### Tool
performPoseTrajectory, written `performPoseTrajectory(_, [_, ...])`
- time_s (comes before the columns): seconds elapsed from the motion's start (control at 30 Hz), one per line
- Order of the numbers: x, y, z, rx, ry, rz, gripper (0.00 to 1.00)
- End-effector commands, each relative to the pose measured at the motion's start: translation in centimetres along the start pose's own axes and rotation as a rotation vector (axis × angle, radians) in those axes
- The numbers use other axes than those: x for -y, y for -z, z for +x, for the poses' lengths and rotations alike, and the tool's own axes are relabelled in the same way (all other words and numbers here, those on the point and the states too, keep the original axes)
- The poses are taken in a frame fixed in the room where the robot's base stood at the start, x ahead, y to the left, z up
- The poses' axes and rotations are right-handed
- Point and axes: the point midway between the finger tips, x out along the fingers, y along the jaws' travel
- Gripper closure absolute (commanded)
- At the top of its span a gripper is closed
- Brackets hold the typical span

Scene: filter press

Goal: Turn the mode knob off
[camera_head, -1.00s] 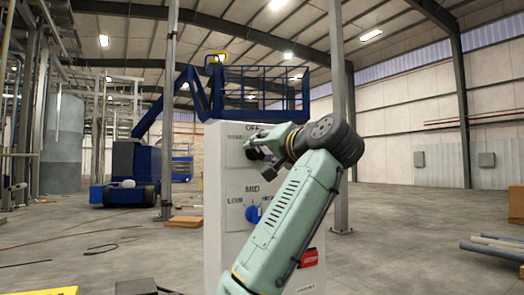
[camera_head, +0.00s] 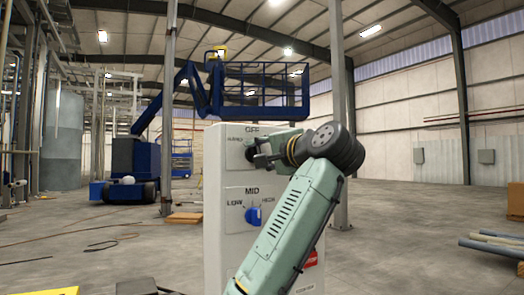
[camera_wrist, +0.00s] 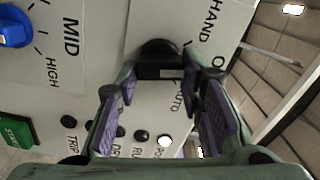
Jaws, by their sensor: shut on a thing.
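The mode knob (camera_wrist: 158,50) is the black rotary knob near the top of the grey control panel (camera_head: 213,190), by the labels HAND, OFF and AUTO. In the wrist view it sits between the two finger pads of my gripper (camera_wrist: 162,88), which is shut on it. In the head view my gripper (camera_head: 260,152) reaches the panel from the right and covers most of the knob. The AUTO label is hidden there, and OFF is partly cut off by a finger in the wrist view. I cannot tell exactly where the knob points.
A blue selector knob (camera_head: 253,216) marked LOW, MID and HIGH is lower on the panel. A green START button (camera_wrist: 15,130) and several small dark indicators are in the wrist view. A blue boom lift (camera_head: 123,165) and steel column (camera_head: 340,100) stand behind. Pipes (camera_head: 495,243) lie at right.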

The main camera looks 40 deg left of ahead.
Motion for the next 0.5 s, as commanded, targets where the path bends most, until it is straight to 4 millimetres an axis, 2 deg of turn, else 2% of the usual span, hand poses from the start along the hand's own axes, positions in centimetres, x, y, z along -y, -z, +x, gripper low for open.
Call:
performPoseTrajectory(0.2, [-0.08,0.03,0.04,-0.001,-0.001,0.137,0.93])
performPoseTrajectory(0.5, [-0.16,0.0,0.0,-0.001,0.0,0.235,0.93])
